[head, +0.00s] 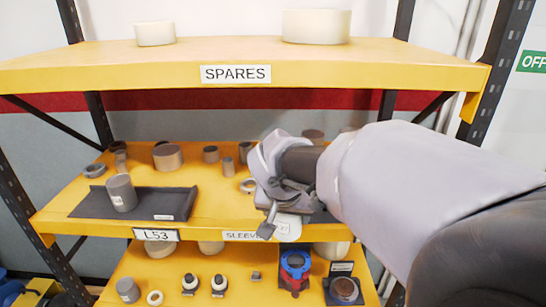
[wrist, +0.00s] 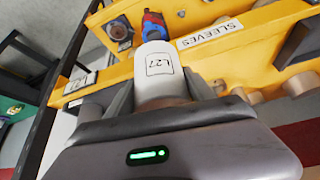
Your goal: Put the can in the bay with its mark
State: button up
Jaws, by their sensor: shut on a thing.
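In the wrist view my gripper (wrist: 168,98) is shut on a white can (wrist: 160,72), with a finger on each side. The can's face bears a boxed mark that reads L27. In the head view my gripper (head: 272,208) is at the front of the middle yellow shelf, right of centre, and mostly hides what it holds. A bay with a dark mat (head: 150,207) lies at the left of that shelf, above a plate marked L53 (head: 156,235). A grey can (head: 122,192) stands upright on this mat. Another dark mat shows partly behind my gripper; no mark on it is readable.
Several grey and brown cylinders, such as a wide one (head: 168,157), stand at the back of the middle shelf. The upper SPARES shelf (head: 150,75) overhangs it. The lower shelf (head: 210,290) holds several parts, including a blue and red one (head: 295,264).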

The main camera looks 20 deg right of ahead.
jog(key=shift+d+r, duration=0.2)
jog(key=shift+r, duration=0.55)
jog(key=w+d+p, duration=0.1)
jog(key=w+d, duration=0.2)
jog(key=d, duration=0.1)
jog(key=w+d+f+p, duration=0.1)
jog(key=w+d, duration=0.2)
jog(key=d, duration=0.1)
jog(key=w+d+p, duration=0.1)
jog(key=w+d, duration=0.2)
jog(key=d, duration=0.1)
jog(key=shift+w+d+f, duration=0.2)
jog(key=shift+d+f, duration=0.15)
notch_tip(320, 180, down, 3)
jog(key=shift+w+f, duration=0.1)
jog(key=shift+f, duration=0.15)
jog(key=shift+f, duration=0.2)
jog(key=o, duration=1.7)
